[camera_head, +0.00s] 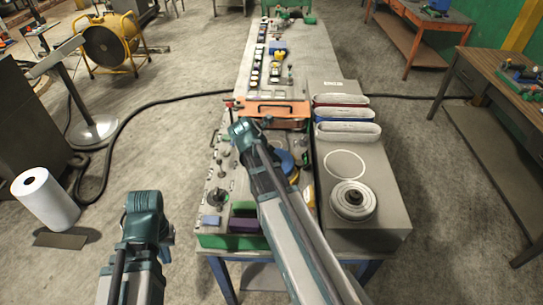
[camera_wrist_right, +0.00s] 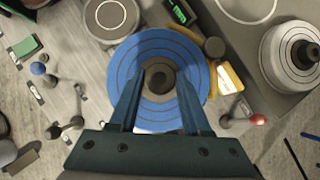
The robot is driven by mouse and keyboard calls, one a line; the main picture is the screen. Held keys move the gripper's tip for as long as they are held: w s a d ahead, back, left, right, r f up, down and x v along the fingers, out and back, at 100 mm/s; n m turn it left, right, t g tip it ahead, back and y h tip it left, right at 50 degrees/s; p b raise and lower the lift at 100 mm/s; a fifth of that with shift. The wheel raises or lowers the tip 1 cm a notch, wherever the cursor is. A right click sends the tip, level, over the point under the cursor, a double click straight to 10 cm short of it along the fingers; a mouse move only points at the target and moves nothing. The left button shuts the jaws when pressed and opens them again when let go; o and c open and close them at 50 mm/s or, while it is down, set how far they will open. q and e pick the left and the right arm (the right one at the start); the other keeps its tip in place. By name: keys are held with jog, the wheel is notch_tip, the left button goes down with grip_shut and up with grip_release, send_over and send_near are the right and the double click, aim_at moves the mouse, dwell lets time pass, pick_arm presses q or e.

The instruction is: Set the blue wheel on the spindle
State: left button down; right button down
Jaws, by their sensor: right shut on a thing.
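The blue wheel (camera_wrist_right: 194,52), a flat disc with concentric rings and a dark grey hub, lies between the fingers of my right gripper (camera_wrist_right: 160,82). The fingers are shut on its raised hub. In the head view part of the blue wheel (camera_head: 284,161) shows beside my right arm, which hides that gripper. I cannot tell from these views how high the wheel is held. A grey stepped round stack with a central knob (camera_head: 353,199) stands on the grey surface at right; I cannot tell whether it includes the spindle. My left gripper (camera_head: 166,250) hangs at lower left, away from the bench; its jaws are unclear.
Upright posts (camera_head: 220,168) stand on the bench's left part. A green box and a purple box (camera_head: 245,225) sit at its front edge. A white ring mark (camera_head: 345,164) lies on clear grey surface behind the stack. Red, blue and grey oval bins (camera_head: 347,131) stand further back.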

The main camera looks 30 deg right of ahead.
jog(key=shift+f+b, duration=1.85)
jog(key=shift+f, duration=0.3)
jog(key=shift+f, duration=0.1)
grip_release()
notch_tip(320, 180, up, 8)
jog(key=p, duration=0.7)
jog(key=shift+f, duration=0.15)
jog(key=shift+f, duration=0.1)
